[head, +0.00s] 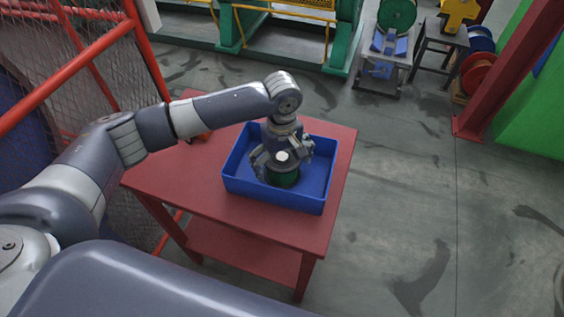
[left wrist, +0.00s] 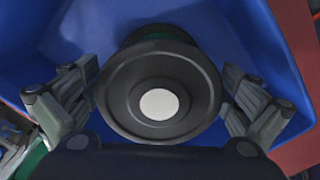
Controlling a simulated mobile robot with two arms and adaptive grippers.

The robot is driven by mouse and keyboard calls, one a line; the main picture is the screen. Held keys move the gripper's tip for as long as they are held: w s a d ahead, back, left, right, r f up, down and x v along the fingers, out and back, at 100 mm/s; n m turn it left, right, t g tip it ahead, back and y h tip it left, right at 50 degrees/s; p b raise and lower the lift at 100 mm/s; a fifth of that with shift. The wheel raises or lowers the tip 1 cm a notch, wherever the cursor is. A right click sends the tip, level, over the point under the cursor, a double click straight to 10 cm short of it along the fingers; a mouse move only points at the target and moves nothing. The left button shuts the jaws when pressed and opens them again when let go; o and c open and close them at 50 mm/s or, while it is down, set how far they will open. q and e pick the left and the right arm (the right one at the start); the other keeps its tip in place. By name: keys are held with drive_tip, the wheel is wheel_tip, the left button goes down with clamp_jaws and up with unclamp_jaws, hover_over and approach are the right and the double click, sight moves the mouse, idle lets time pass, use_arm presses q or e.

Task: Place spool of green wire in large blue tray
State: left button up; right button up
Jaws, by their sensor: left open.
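The spool of green wire (head: 284,175) stands inside the large blue tray (head: 272,199) on the red table. In the left wrist view the spool (left wrist: 158,92) shows its round dark top flange with a pale centre, and a little green behind its upper edge. The tray's blue floor and walls (left wrist: 255,35) surround it. My left gripper (head: 281,158) points down into the tray, over the spool. In the left wrist view the fingers of my left gripper (left wrist: 159,105) are spread on both sides of the flange, open. My right gripper is not in view.
The red table (head: 190,183) has bare top to the left and front of the tray. A red mesh fence (head: 95,60) stands at the left. A red post (head: 508,60) and small stands with spools (head: 398,15) are at the back right. The floor at right is clear.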

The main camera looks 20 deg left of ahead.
use_arm(q)
drive_tip(key=shift+w+r, duration=0.1)
drive_tip(key=shift+r, duration=0.3)
wheel_tip(320, 180, up, 12)
drive_tip(key=shift+f+b, duration=0.2)
drive_tip(key=shift+b, duration=0.55)
drive_tip(key=shift+f, duration=0.1)
